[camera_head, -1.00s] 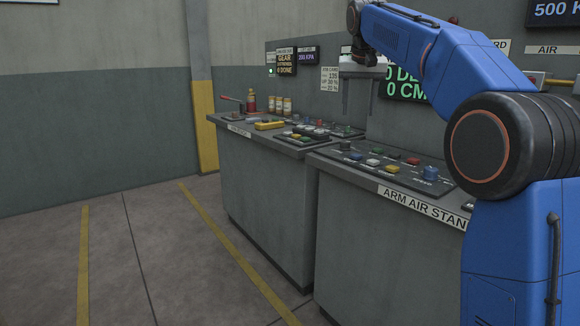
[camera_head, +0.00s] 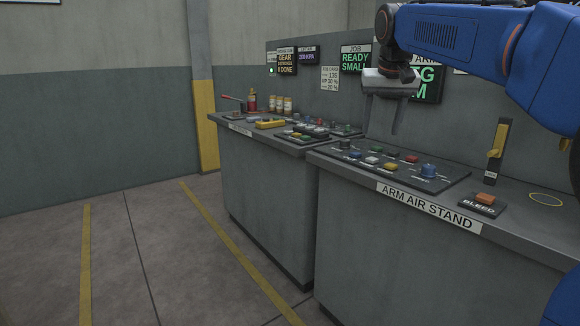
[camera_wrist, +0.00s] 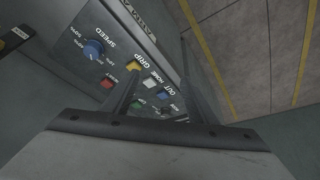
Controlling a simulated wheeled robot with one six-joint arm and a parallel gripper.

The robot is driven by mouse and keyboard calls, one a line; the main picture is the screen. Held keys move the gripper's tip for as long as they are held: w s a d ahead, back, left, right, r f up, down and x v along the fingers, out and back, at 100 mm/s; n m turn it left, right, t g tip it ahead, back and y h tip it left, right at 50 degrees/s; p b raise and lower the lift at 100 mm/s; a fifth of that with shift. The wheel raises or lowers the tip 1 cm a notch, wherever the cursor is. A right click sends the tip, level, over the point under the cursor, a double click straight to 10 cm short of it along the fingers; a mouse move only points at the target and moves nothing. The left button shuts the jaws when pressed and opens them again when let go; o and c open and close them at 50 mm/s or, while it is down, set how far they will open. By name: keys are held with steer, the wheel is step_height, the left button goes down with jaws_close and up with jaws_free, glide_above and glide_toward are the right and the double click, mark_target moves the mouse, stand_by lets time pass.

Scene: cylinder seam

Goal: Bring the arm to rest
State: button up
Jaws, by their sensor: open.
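My gripper (camera_head: 383,128) hangs fingers-down above the back of the arm air stand's button panel (camera_head: 440,184). Its two fingers are apart, with nothing between them. My blue arm reaches in from the right. In the wrist view my gripper (camera_wrist: 160,75) shows two dark fingers over the panel. That view shows the blue speed knob (camera_wrist: 94,50), red reset button (camera_wrist: 107,84), yellow grip button (camera_wrist: 133,64) and white home button (camera_wrist: 151,83). The fingers hide part of the panel.
The stand also carries an orange bleed button (camera_head: 485,198), an upright yellow lever (camera_head: 496,146) and a yellow ring (camera_head: 546,199). Wall displays (camera_head: 356,60) are behind the gripper. The floor at left is clear.

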steer(key=s+d+f, duration=0.2)
steer(key=s+f, duration=1.4)
steer(key=s, duration=0.3)
steer(key=s+d+f+n, duration=0.1)
steer(key=s+d+f, duration=0.1)
steer(key=s+f, duration=1.4)
steer(key=s, duration=0.2)
steer(key=shift+s+d+y, duration=0.3)
steer(key=shift+s+d, duration=0.05)
